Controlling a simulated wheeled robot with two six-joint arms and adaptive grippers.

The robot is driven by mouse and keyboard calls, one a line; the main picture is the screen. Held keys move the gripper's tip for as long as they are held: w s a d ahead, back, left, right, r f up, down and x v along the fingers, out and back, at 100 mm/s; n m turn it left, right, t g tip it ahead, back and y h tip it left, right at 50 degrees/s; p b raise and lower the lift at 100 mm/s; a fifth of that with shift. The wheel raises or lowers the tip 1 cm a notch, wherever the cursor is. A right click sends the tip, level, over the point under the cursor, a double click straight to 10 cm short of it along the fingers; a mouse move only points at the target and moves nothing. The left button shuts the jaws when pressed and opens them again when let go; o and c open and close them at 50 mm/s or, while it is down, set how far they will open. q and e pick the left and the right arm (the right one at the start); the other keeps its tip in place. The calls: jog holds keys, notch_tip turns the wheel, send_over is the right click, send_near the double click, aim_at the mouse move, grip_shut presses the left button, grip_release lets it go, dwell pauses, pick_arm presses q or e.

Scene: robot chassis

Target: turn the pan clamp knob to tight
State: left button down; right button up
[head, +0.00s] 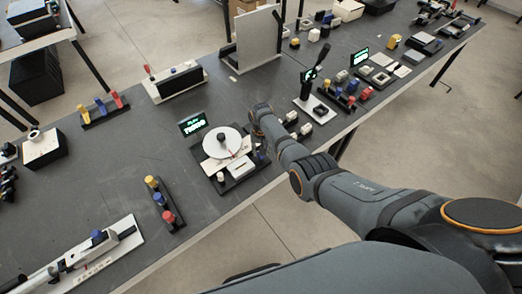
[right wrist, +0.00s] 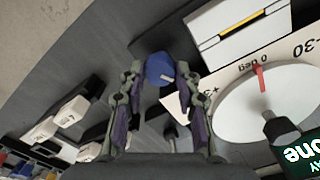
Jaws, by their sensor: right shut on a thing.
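The pan clamp knob (right wrist: 159,66) is a blue knob with a pale mark on its side. In the right wrist view it sits between the two fingertips of my right gripper (right wrist: 160,76), which is shut on it. Beside it is a white round dial (right wrist: 270,103) with a red pointer near the "0 deg" mark and a dark post in its middle. In the head view the dial (head: 234,147) is on a dark base, and my right arm reaches in from the right; the fingers are hard to make out there. My left gripper is not in view.
A lit green display (head: 193,124) stands just behind the dial. Small white and dark blocks (right wrist: 55,120) lie close to my right gripper. A holder with yellow, blue and red knobs (head: 160,198) stands left of the dial. The table between is mostly clear.

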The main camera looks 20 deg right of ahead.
dwell(0.3)
jog(key=o, duration=1.2)
jog(key=shift+c, duration=0.2)
notch_tip(320, 180, up, 12)
